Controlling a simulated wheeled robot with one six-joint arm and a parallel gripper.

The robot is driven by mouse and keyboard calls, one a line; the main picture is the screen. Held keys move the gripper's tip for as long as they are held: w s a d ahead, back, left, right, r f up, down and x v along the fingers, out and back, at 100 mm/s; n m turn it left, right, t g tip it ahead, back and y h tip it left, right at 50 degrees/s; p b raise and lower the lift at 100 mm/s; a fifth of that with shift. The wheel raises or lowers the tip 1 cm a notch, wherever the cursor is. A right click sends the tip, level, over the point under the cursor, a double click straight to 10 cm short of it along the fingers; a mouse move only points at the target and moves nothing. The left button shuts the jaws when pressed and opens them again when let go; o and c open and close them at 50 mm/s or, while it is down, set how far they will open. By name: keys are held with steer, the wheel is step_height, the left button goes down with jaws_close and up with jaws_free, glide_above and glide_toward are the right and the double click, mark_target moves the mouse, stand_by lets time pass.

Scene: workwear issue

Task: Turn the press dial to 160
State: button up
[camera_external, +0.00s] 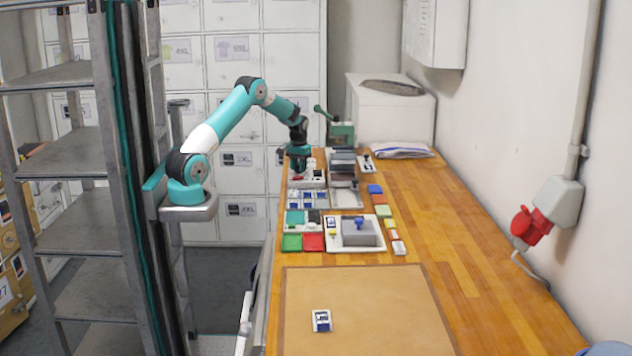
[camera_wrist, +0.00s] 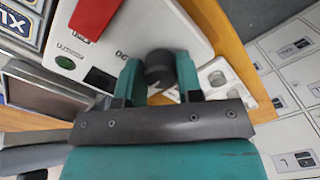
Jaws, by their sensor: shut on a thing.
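In the wrist view, the press dial is a dark round knob (camera_wrist: 160,68) on a white control panel (camera_wrist: 120,28). My gripper (camera_wrist: 158,80) has its two teal fingers on either side of the knob, shut on it. Printed marks beside the knob are partly covered, and I cannot read the dial's setting. In the external view, my gripper (camera_external: 299,163) points down over the white panel (camera_external: 318,182) at the far left of the bench, and the knob is hidden there.
The grey press (camera_external: 343,163) stands just right of my gripper. A green lever tool (camera_external: 341,131) is behind. Trays and coloured pieces lie nearer; the bench's right side (camera_external: 470,250) is clear.

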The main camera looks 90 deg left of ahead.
steer(key=shift+r, duration=0.1)
stand_by(0.3)
steer(key=o, duration=0.9)
step_height(320, 180, up, 17)
steer(key=shift+w+r+b, duration=0.15)
steer(key=shift+r+b, duration=0.05)
steer(key=shift+b, duration=0.65)
